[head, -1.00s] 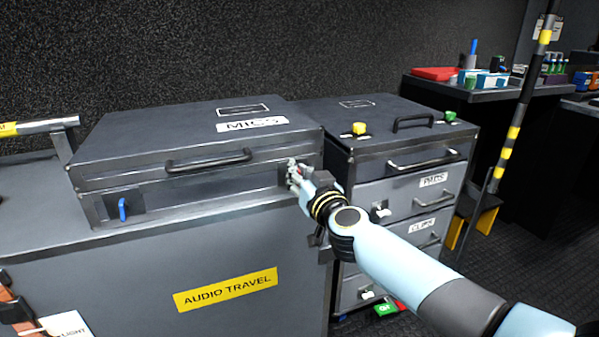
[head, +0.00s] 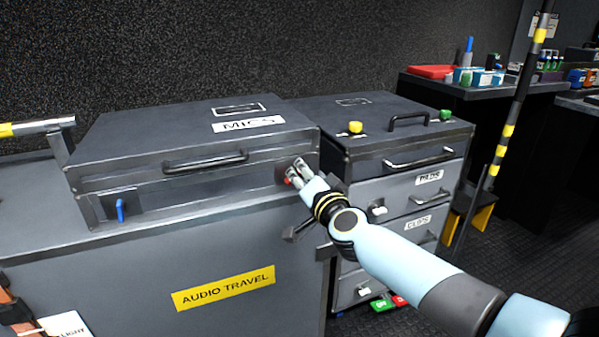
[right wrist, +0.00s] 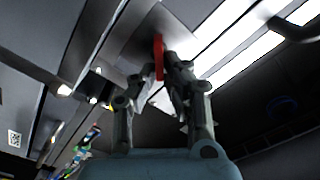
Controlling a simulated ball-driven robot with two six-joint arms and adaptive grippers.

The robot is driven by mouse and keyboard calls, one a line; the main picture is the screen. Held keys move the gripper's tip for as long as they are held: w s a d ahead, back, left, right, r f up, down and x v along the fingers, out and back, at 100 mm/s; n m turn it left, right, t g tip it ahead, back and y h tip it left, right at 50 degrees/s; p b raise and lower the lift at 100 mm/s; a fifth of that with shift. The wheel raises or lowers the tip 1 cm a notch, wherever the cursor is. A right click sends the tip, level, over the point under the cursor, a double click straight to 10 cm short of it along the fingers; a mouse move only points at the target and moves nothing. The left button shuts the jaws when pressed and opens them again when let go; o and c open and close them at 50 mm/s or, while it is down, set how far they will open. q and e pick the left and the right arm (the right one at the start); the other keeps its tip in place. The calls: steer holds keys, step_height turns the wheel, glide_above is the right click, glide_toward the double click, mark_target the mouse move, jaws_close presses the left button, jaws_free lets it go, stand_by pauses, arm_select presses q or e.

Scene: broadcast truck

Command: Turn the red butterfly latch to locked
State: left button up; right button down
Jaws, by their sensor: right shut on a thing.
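The red butterfly latch (head: 288,181) is on the front right of the dark grey case marked MICS (head: 130,150). Only a small red part of it shows in the head view, beside my fingers. In the right wrist view it is a narrow upright red wing (right wrist: 158,55) between the fingertips. My right gripper (head: 297,172) is at the latch, its fingers (right wrist: 154,75) shut on the red wing. The fingers hide most of the latch and its plate. My left gripper is out of view.
A blue latch (head: 121,210) hangs at the case's front left. The case handle (head: 205,161) juts out left of my right gripper. A drawer unit (head: 400,185) with handles stands close on the right. A striped pole (head: 508,130) leans farther right.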

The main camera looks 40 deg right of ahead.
steer(key=shift+d+f+m+b, duration=0.1)
steer(key=shift+f+m+b, duration=0.1)
steer(key=shift+m, duration=1.2)
steer(key=shift+d+f+m+b, duration=0.1)
steer(key=shift+m+b, duration=0.15)
steer(key=shift+m, duration=1.15)
steer(key=shift+d+f+m+b, duration=0.1)
steer(key=shift+m+b, duration=0.1)
steer(key=shift+m, duration=1.2)
steer(key=c, duration=1.4)
jaws_free()
steer(key=shift+w+f, duration=0.1)
steer(key=shift+f, duration=0.1)
steer(key=shift+c, duration=0.2)
steer(key=v, duration=1.2)
